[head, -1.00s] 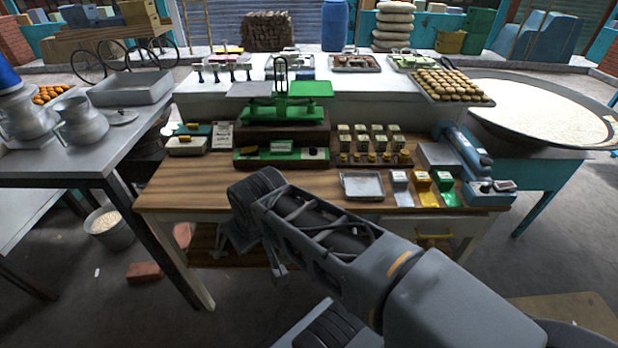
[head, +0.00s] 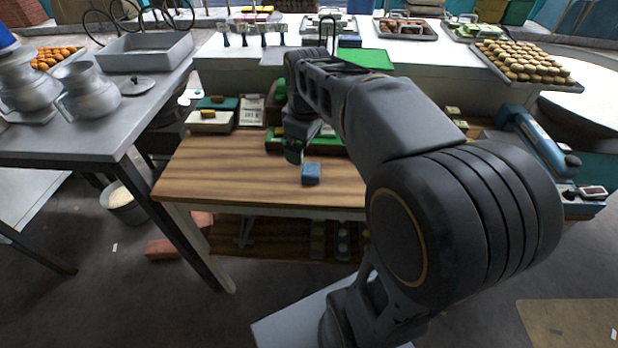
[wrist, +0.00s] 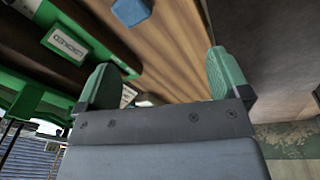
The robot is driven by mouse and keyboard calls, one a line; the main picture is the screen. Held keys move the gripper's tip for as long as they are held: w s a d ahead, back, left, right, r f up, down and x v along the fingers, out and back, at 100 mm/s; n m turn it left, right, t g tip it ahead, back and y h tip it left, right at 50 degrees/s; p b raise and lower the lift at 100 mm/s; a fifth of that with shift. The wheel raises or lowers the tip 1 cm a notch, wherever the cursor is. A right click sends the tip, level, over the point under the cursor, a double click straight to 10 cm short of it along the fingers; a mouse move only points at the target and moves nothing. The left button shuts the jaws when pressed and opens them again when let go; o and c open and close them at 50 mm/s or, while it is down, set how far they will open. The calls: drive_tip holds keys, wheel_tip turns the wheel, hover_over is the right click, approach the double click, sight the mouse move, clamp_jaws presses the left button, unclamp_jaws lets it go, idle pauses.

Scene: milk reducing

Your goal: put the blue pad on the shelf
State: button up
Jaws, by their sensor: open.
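The blue pad (head: 311,173) is a small blue block lying on the wooden table (head: 220,175), near its front edge. In the wrist view the blue pad (wrist: 130,12) shows at the top edge, beyond my fingertips and partly cut off. My gripper (head: 293,152) is above the table, just left of and behind the pad in the head view. In the wrist view my gripper (wrist: 166,70) has its two green fingers wide apart with nothing between them. A low wooden shelf (head: 285,252) runs under the table; my arm hides its right part.
Several small things (head: 340,238) stand on the low shelf. A cream box (head: 208,122) and a card (head: 251,115) stand at the table's back left. The table's left front is clear.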

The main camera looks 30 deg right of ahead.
drive_tip(key=shift+o, duration=0.3)
drive_tip(key=w+d+f+n+g+b, duration=0.1)
drive_tip(key=w+d+f+n, duration=0.2)
drive_tip(key=w+d+n, duration=0.1)
drive_tip(key=shift+w+f+g+b, duration=0.3)
drive_tip(key=shift+w+f+b, duration=0.1)
drive_tip(key=shift+w, duration=0.4)
hover_over(311, 168)
wheel_tip(311, 168, down, 7)
drive_tip(key=shift+s+a+r, duration=0.15)
drive_tip(key=shift+r, duration=0.05)
drive_tip(key=shift+f, duration=3.3)
drive_tip(key=c, duration=1.1)
drive_tip(key=shift+r, duration=0.15)
